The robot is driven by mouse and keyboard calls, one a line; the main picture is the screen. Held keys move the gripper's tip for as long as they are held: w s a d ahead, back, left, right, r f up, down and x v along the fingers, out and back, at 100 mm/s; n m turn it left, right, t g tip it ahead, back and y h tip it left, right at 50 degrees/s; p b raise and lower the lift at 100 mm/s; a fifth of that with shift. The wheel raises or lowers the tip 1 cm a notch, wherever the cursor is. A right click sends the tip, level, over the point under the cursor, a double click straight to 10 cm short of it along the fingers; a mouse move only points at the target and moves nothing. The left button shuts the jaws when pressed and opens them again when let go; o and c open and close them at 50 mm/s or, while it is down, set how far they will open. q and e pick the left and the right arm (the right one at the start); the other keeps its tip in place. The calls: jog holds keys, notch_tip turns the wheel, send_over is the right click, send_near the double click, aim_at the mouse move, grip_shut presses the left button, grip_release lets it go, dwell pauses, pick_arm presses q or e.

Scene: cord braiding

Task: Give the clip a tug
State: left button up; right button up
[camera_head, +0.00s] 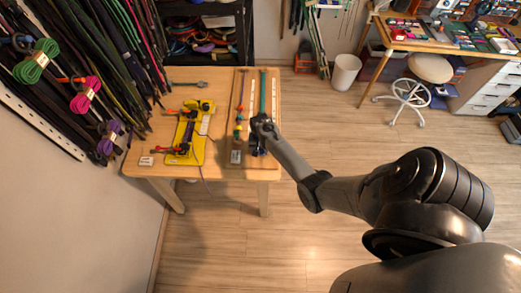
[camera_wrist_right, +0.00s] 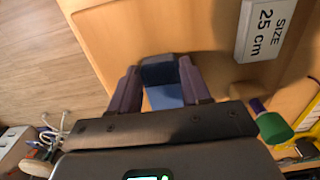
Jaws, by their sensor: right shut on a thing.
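My right gripper (camera_head: 261,126) is over the front end of the wooden board (camera_head: 245,115) on the table. In the right wrist view, its two purple-grey fingers (camera_wrist_right: 158,84) are closed on the sides of a blue block-like piece (camera_wrist_right: 160,70), which looks like the clip. The piece appears to lie at the board's front edge. Its underside is hidden, so I cannot tell how it is fixed. A teal cord (camera_head: 263,92) runs along the board away from the gripper. My left gripper is out of view.
A white "SIZE 25 cm" block (camera_wrist_right: 266,28) is close beside the fingers. A green piece (camera_wrist_right: 274,128) is lower right in the wrist view. A yellow holder (camera_head: 186,140) with tools stands left of the board. Hanging cords (camera_head: 85,60) fill the left wall.

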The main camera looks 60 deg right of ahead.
dwell(0.4)
jog(key=o, duration=1.2)
jog(key=shift+c, duration=0.2)
jog(key=shift+o, duration=0.4)
jog(key=shift+o, duration=1.2)
